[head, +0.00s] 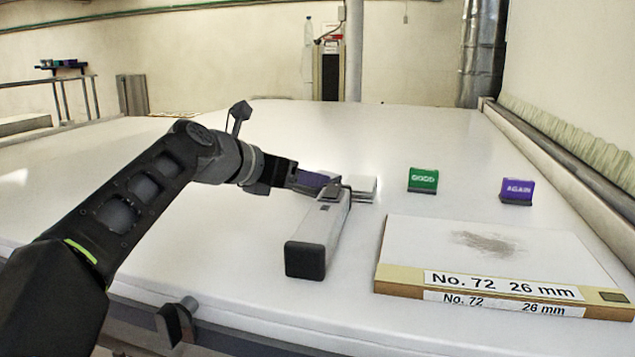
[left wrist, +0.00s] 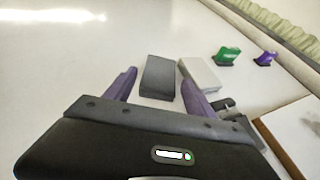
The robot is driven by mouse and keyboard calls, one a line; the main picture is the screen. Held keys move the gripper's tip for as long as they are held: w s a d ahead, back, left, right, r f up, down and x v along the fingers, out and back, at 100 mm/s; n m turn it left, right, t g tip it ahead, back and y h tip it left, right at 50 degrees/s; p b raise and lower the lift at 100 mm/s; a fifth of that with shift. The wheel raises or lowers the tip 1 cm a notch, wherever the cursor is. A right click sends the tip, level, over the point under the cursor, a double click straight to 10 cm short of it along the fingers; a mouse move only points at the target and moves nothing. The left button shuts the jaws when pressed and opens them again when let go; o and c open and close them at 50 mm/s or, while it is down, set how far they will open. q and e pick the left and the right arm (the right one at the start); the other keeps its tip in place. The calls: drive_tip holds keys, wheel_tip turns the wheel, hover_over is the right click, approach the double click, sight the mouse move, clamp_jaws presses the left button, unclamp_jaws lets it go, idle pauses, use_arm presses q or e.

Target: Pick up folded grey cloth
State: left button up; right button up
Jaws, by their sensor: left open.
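A dark grey flat block, which looks like the folded grey cloth (left wrist: 159,76), lies on the white table in the left wrist view. It shows between and just beyond the two purple fingers of my left gripper (left wrist: 160,82), which is open and empty. I cannot tell the height of the fingers above it. In the head view my left gripper (head: 318,183) reaches in over the table and hides the dark grey cloth. A paler folded piece (head: 362,188) lies just right of the gripper; it also shows beside the right finger in the left wrist view (left wrist: 202,74). My right gripper is not in view.
A long pale device with a black end (head: 318,238) lies close to the gripper's near side. A board labelled No. 72 26 mm (head: 400,265) lies at right. A green GOOD block (head: 423,180) and a purple AGAIN block (head: 517,191) stand behind it. The table's left is clear.

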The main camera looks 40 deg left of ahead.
use_arm(q)
drive_tip(key=x, duration=0.3)
drive_tip(key=shift+w+f, duration=0.1)
drive_tip(key=shift+w, duration=0.25)
drive_tip(key=shift+c, duration=0.3)
drive_tip(key=c, duration=1.2)
wheel_tip(320, 180, up, 10)
drive_tip(key=p, duration=0.3)
drive_tip(key=shift+s, duration=0.1)
idle(0.5)
